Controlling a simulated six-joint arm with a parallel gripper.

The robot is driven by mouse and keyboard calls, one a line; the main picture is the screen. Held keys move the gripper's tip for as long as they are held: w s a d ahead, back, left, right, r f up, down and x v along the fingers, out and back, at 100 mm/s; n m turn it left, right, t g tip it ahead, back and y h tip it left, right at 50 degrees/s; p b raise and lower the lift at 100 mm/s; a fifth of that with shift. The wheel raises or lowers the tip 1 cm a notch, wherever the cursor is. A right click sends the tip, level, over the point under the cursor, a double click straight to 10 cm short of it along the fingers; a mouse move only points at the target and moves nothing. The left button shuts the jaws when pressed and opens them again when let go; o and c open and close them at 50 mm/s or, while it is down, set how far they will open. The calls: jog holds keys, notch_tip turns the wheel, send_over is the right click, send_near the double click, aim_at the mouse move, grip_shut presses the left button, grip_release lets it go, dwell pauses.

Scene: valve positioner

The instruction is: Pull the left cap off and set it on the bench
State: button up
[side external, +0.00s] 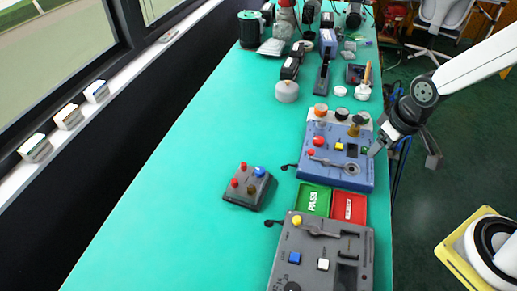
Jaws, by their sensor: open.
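A blue valve positioner unit (335,160) stands on the green bench (200,165), right of the middle. A row of round caps runs along its far side. The left cap (320,109) is orange-brown, the middle one (341,114) is dark, and the right one (358,119) is dark with a brownish side. All three look seated; their undersides are hard to see. My gripper (377,149) comes in from the right, beside the unit's right edge and apart from the left cap. It is open and holds nothing visible; its fingertips are small and hard to separate.
A grey control unit (318,265) is nearest the camera. A green PASS tray (313,199) and a red tray (349,207) lie between the units. A small knob box (250,187) sits left. Cluttered tools fill the far end. The bench left of the units is mostly bare.

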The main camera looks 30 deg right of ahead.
jog(key=w+a+f+n+y, duration=0.25)
jog(key=w+a+n, duration=0.35)
jog(key=w+a, duration=0.5)
jog(key=n+y, duration=0.1)
jog(key=n, duration=0.5)
send_near(234, 180)
jog(key=f, duration=0.1)
jog(key=shift+w+a+f, duration=0.1)
jog(key=shift+w+a, duration=0.05)
jog(key=shift+w, duration=0.2)
jog(key=shift+f, duration=0.15)
jog(key=shift+g, duration=0.3)
jog(key=shift+x, duration=3.75)
jog(key=shift+a, duration=0.1)
grip_shut()
jog(key=shift+w, duration=0.1)
